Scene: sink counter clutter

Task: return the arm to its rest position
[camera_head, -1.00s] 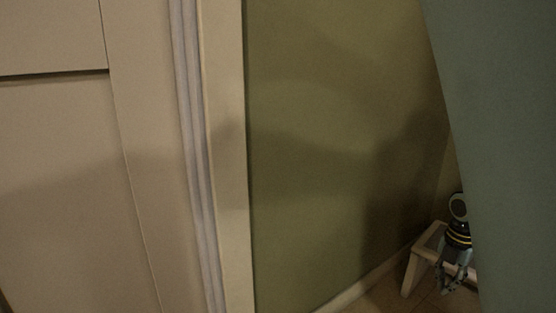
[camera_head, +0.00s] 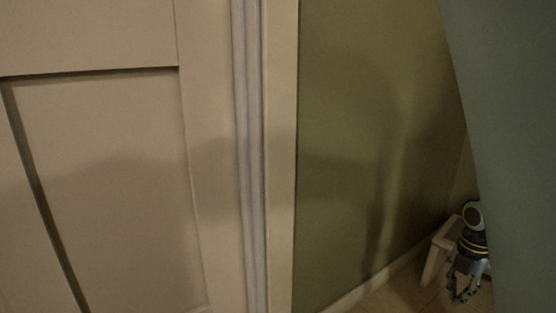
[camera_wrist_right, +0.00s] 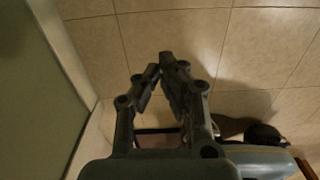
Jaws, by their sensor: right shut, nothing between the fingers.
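My right gripper (camera_head: 461,288) shows at the lower right of the head view, pointing down beside a small pale stool. Part of its arm is hidden behind a large blue-green surface. In the right wrist view, the gripper (camera_wrist_right: 162,66) has its fingertips close together over the tiled floor, with nothing held between them. My left gripper is not in either view.
A panelled door (camera_head: 110,190) and its frame fill the left of the head view. A green wall (camera_head: 350,130) stands in the middle. The pale stool (camera_head: 437,259) is close to my right gripper. Tiled floor (camera_wrist_right: 190,40) lies below, with a wall at the left.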

